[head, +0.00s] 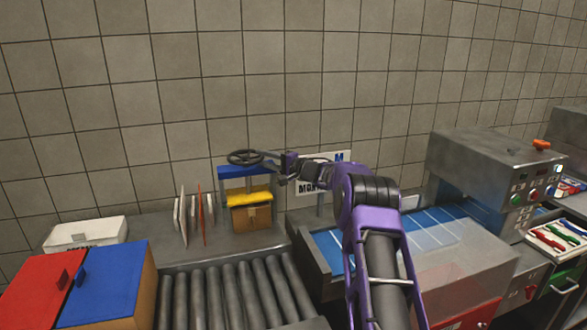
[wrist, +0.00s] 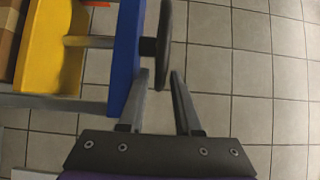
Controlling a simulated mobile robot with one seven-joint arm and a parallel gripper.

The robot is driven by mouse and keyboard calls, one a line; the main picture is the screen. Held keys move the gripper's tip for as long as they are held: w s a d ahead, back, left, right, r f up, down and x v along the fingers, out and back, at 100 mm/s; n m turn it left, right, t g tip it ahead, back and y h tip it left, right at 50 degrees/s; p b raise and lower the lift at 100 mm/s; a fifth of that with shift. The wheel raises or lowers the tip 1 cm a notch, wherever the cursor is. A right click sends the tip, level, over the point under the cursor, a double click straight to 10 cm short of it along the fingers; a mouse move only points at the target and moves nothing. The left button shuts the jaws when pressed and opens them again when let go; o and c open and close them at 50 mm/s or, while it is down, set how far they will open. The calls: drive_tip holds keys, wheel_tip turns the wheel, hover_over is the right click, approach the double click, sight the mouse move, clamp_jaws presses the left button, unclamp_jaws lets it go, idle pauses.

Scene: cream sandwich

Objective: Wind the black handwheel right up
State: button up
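The black handwheel (head: 244,157) lies flat on top of a small press with a blue top beam (head: 237,172). A yellow plate (head: 245,197) sits below the beam, over a brown box (head: 244,216). In the wrist view the wheel (wrist: 165,38) shows edge-on beside the blue beam (wrist: 127,55). A metal screw runs between the beam and the yellow plate (wrist: 62,45). My gripper (head: 268,160) is at the wheel's right side. Its fingers (wrist: 160,73) are apart, with the near rim between their tips in the wrist view. I cannot tell whether they touch it.
Thin upright panels (head: 194,218) stand left of the press. A roller conveyor (head: 225,295) runs in front. A white sign (head: 312,186) is behind my arm. A grey machine (head: 490,165) stands at right. Red and blue lids (head: 110,282) are at lower left. The tiled wall is behind.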

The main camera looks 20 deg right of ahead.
drive_tip(key=v, duration=1.2)
